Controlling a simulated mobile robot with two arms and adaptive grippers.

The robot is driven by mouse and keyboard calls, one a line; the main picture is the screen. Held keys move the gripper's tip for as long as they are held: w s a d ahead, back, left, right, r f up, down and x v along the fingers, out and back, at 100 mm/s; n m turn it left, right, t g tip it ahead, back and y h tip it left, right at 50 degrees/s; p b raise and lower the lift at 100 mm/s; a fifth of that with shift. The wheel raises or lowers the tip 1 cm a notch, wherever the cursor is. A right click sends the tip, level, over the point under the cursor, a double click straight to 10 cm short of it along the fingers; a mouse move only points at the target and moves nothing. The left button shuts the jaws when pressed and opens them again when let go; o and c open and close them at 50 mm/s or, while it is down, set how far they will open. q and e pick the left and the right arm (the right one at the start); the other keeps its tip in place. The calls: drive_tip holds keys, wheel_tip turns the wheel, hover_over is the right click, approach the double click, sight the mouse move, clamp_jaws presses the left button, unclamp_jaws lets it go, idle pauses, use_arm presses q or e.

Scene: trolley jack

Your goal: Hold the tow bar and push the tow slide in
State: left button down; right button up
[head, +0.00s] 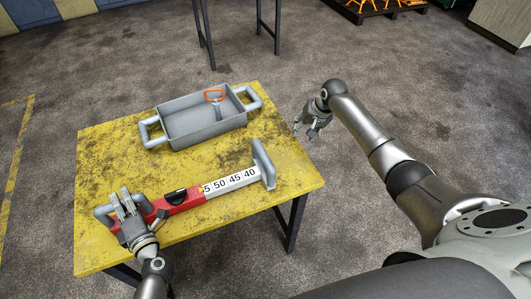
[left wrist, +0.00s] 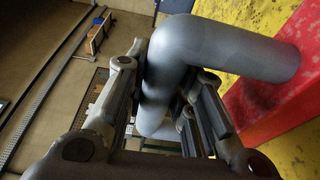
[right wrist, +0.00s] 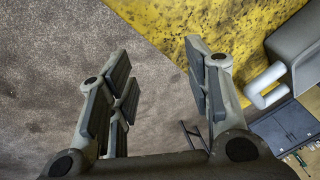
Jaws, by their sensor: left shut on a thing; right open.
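The tow bar (head: 185,200) lies on the yellow table, its red body at the left with a grey loop handle (head: 104,213). The white tow slide (head: 236,181), marked with numbers, sticks out of its right end and carries an upright grey end plate (head: 264,163). My left gripper (head: 124,204) is shut on the grey handle, which shows between its fingers in the left wrist view (left wrist: 158,85). My right gripper (head: 306,128) is open and empty, beyond the table's right edge, apart from the end plate. It also shows open in the right wrist view (right wrist: 157,50).
A grey tray (head: 188,128) with two side handles stands at the back of the table, with an orange-handled tool (head: 215,97) in it. The table (head: 285,170) is bare right of the end plate. A dark-legged table (head: 207,40) stands behind.

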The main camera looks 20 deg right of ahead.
drive_tip(key=a+r+n+g+y, duration=0.1)
drive_tip(key=a+r+n, duration=0.1)
drive_tip(key=a+r, duration=0.55)
drive_tip(key=n+g, duration=0.3)
drive_tip(key=n, duration=0.1)
approach(265, 155)
drive_tip(key=f, duration=0.3)
drive_tip(key=a+f, duration=0.1)
drive_tip(key=f, duration=0.5)
drive_tip(key=shift+a+f, duration=0.25)
drive_tip(key=shift+a, duration=0.1)
drive_tip(key=shift+c, duration=0.5)
clamp_jaws()
